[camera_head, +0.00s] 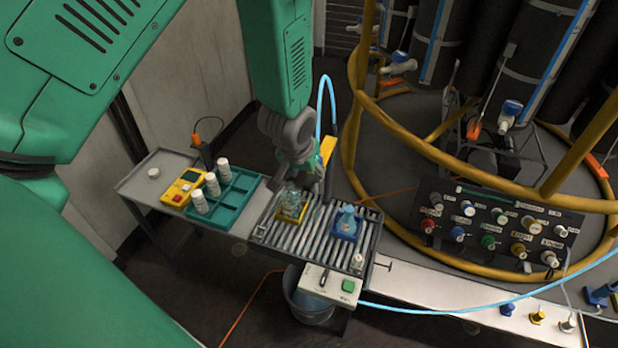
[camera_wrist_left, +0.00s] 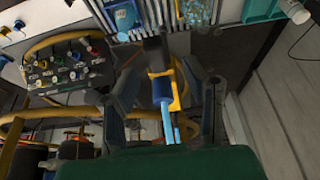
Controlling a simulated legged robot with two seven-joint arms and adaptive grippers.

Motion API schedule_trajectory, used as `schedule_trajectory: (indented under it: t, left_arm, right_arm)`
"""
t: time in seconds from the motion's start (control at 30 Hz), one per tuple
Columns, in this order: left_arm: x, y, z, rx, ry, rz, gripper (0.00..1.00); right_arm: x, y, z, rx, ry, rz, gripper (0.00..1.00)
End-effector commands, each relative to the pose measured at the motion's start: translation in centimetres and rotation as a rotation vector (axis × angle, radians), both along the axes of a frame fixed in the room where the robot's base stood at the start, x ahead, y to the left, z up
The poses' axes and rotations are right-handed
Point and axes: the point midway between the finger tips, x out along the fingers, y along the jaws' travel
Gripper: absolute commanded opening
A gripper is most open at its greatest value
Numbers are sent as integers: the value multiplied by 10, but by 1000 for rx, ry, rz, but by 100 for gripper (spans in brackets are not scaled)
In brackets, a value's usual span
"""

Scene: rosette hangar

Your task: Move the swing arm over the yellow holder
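The yellow holder (camera_head: 291,214) sits on the slatted rack with a clear bottle (camera_head: 291,200) in it. The swing arm (camera_head: 327,149) shows as a yellow piece with a light-blue hose, just right of my left gripper (camera_head: 299,178) and partly hidden by it. In the left wrist view, the swing arm's blue and yellow part (camera_wrist_left: 163,88) lies between the two spread fingers of my left gripper (camera_wrist_left: 165,75). The gripper looks open, and I see no clear contact. The bottle is at the top edge there (camera_wrist_left: 196,12). My right gripper is out of view.
A blue holder (camera_head: 346,229) with a blue item stands right of the yellow one. A teal tray (camera_head: 232,204) with white bottles and a yellow device (camera_head: 184,188) are to the left. A knob panel (camera_head: 497,222) and yellow railings (camera_head: 352,120) stand right.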

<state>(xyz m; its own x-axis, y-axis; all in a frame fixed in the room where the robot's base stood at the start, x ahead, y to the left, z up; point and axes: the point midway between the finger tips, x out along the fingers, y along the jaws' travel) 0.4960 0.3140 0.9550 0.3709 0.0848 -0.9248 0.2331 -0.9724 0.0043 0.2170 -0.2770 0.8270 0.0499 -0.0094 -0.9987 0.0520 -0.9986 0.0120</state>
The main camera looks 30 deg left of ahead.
Motion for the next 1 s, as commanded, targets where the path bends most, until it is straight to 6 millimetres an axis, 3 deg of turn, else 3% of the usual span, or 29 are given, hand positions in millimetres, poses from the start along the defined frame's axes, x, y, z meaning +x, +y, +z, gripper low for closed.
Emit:
schedule_trajectory:
  t: [0.23, 0.6, 0.63, 0.73, 1.0]
  left_arm:
    - [12, 3, -30, 1, 1, -1, 40]
    - [14, 5, -36, -1, 0, 0, 40]
    - [14, 5, -36, -1, 0, 0, 36]
    - [14, 4, -36, 0, 0, 0, 1]
    - [14, 5, -36, 0, -1, -7, 0]
  right_arm:
    - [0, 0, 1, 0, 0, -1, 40]
    - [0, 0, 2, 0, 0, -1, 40]
    - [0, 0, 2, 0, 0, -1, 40]
    - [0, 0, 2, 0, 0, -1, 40]
    - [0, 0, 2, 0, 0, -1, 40]
